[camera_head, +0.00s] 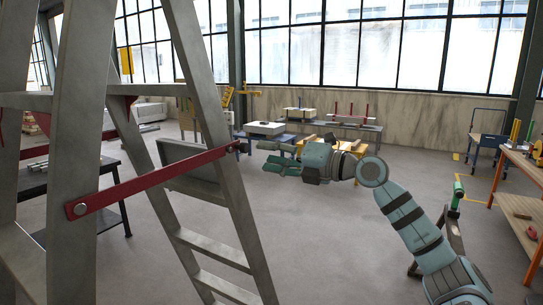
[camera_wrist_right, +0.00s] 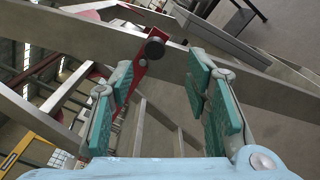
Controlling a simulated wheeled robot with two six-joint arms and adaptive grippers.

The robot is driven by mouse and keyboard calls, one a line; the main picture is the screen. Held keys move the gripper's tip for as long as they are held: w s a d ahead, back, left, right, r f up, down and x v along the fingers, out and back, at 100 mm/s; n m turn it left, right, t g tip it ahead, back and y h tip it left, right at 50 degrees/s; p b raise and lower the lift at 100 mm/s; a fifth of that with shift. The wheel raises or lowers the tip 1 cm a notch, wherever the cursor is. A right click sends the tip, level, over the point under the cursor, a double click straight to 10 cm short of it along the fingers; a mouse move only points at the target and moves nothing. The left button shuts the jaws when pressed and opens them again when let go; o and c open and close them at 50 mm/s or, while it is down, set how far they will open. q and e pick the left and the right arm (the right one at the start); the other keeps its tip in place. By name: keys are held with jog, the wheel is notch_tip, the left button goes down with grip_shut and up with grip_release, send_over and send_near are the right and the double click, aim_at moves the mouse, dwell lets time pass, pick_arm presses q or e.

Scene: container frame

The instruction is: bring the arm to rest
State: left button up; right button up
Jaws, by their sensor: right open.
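My right gripper (camera_head: 278,160) reaches in from the right in the head view, pointing left toward the ladder's rail. Its teal fingers are apart and nothing is between them. In the right wrist view the open fingers (camera_wrist_right: 160,85) face the ladder rail. A dark round knob (camera_wrist_right: 154,48) at the end of a red bar shows beyond the fingers, between them in the picture. In the head view the red bar (camera_head: 150,182) slants across the ladder's side, its far end near my fingertips. I cannot tell the exact gap. My left gripper is not in view.
A large grey stepladder (camera_head: 215,130) fills the left side. A wooden workbench (camera_head: 520,180) stands at the right edge, and a dark table (camera_head: 70,178) is behind the ladder. A blue cart (camera_head: 490,140) and low tables stand farther back. The middle floor (camera_head: 320,240) is open.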

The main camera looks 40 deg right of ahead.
jog(key=shift+w+a, duration=0.15)
jog(key=shift+w, duration=0.1)
jog(key=shift+s, duration=0.1)
